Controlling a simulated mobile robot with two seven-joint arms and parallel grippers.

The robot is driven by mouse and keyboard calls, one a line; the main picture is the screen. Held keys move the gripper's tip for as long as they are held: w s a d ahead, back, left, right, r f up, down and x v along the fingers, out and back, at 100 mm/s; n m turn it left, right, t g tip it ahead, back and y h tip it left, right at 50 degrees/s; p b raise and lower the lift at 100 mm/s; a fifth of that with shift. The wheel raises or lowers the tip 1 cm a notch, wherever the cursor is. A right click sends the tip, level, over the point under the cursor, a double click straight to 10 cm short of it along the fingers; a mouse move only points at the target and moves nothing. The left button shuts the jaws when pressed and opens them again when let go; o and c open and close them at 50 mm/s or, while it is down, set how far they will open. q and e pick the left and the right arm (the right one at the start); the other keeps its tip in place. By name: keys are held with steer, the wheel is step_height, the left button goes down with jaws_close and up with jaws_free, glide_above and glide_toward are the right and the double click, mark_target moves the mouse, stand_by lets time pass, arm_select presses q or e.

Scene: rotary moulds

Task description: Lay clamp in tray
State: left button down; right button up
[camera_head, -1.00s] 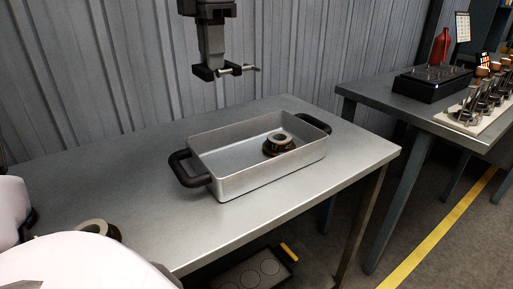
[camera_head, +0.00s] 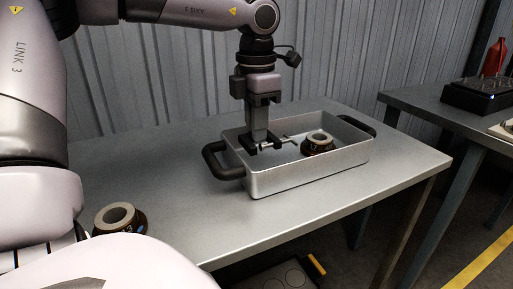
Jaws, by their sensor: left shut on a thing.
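The metal tray (camera_head: 310,178) with black handles stands on the table. My left gripper (camera_head: 264,147) points down inside the tray, towards its left end. It is shut on the clamp (camera_head: 291,141), a small metal piece with a thin bar that sticks out to the right of the fingers. The fingers cover part of the clamp, and the near tray wall hides the tray floor below it, so I cannot tell whether the clamp touches the floor. A dark ring-shaped part (camera_head: 318,144) sits in the tray to the right of the clamp. My right gripper is not in view.
A second ring-shaped part (camera_head: 120,217) stands at the table's left front. The grey table (camera_head: 215,215) is bare in front of the tray. A corrugated wall (camera_head: 345,60) rises behind. Another table at right bears a black box (camera_head: 478,97) and a red bottle (camera_head: 494,58).

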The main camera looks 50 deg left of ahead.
mark_target(256, 158)
arm_select(q)
step_height(256, 158, down, 4)
steer(key=shift+f+b, duration=0.15)
steer(key=shift+b, duration=0.3)
steer(key=shift+f, duration=0.1)
steer(key=c, duration=1.1)
jaws_free()
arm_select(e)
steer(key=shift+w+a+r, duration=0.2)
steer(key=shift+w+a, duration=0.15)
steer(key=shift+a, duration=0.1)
